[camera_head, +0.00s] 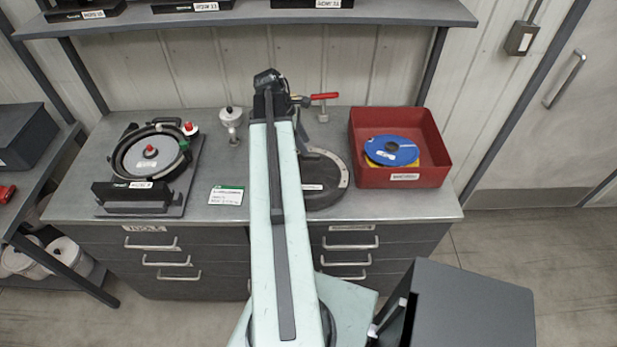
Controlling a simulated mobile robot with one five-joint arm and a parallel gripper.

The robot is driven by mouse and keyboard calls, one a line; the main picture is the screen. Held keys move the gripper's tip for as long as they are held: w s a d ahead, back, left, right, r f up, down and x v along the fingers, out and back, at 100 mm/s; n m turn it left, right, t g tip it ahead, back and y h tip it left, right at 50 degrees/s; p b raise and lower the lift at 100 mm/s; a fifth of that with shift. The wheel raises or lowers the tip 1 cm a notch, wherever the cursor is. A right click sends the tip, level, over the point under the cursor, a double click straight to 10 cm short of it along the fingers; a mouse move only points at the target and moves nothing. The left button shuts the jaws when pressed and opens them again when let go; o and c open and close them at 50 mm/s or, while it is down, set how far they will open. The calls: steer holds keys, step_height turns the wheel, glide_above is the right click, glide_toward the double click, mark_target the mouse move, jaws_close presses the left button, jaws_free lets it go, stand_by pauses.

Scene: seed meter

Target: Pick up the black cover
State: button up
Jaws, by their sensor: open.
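The black cover (325,178) appears to be the dark round part with a paler rim lying on the grey workbench, right of my arm. Its left side is hidden behind my arm. My gripper (267,78) is at the far end of the arm, toward the back wall, beyond the cover and apart from it in the picture. The gripper is open; its fingertips are small and hard to make out, and I see nothing held. The seed meter (149,155), with a round grey disc and black frame, sits on a dark base at the bench's left.
A red bin (400,177) with blue and yellow discs stands at the right. A red-handled clamp (324,97) is behind the cover. A small metal piece (231,121) and a label card (226,196) lie left of my arm. A shelf (390,13) hangs above the bench.

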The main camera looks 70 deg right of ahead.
mark_target(311, 155)
steer(key=b+x, duration=0.5)
steer(key=shift+a+f, duration=0.1)
steer(key=shift+f, duration=0.1)
steer(key=shift+r, duration=0.2)
jaws_close()
steer(key=shift+r+p, duration=0.1)
steer(key=shift+p, duration=0.2)
